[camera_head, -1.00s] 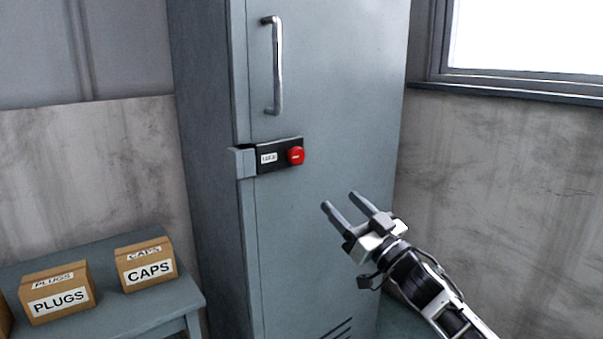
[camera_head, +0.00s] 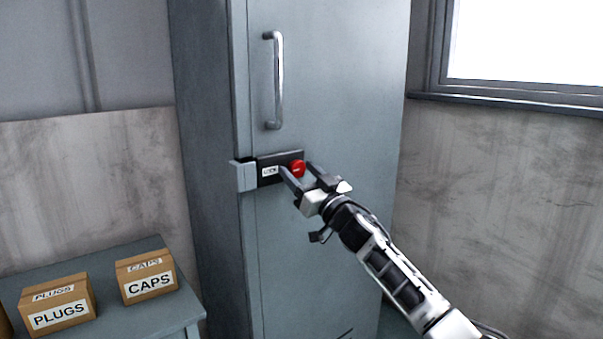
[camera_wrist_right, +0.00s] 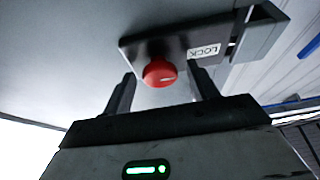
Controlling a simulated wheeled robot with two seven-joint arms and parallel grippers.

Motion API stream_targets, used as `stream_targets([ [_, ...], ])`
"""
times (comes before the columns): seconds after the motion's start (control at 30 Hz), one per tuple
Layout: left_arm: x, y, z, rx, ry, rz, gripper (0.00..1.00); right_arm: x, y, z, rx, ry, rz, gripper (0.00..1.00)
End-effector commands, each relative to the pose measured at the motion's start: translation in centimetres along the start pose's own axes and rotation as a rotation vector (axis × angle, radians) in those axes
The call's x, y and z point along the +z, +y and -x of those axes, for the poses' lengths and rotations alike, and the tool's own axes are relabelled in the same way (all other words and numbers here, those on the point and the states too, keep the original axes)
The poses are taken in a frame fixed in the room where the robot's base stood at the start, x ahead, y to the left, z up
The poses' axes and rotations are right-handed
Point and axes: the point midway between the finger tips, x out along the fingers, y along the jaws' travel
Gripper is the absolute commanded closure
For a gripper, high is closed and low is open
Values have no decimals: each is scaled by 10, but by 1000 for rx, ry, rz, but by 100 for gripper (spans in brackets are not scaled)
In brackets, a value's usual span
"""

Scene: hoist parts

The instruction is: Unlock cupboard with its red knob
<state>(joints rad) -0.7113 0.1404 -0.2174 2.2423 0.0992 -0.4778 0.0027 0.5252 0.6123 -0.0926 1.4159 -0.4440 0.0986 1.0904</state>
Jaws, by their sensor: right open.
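The grey cupboard (camera_head: 335,110) stands in the middle with its door shut. Its red knob (camera_head: 298,168) sits on a black lock plate (camera_head: 270,172) below the handle. A white mark shows on the knob's face. In the right wrist view the knob (camera_wrist_right: 159,72) lies between the two fingers and a little beyond their tips, beside a label reading LOCK (camera_wrist_right: 203,51). My right gripper (camera_head: 299,170) is open, its fingers on either side of the knob. I cannot tell whether they touch it. My left gripper is not in view.
A vertical metal handle (camera_head: 277,80) is on the door above the lock. A grey table (camera_head: 115,325) at lower left bears a PLUGS box (camera_head: 58,305) and a CAPS box (camera_head: 146,278). A window (camera_head: 525,45) is at upper right. The door's front is otherwise clear.

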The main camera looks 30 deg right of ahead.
Motion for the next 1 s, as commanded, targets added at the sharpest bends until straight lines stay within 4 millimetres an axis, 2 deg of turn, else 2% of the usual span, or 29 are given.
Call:
stream_targets([
  [0.27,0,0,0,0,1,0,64,0,0,-1,0,0,-1,41],
  [0.4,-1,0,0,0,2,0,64,0,0,-1,0,0,-1,80],
  [0.43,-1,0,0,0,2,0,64,0,0,-1,0,0,-1,85],
  [0.77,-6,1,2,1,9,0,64,-1,0,-1,-12,0,30,85],
  [1.0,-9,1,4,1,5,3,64,-2,2,-2,-62,-1,150,85],
])
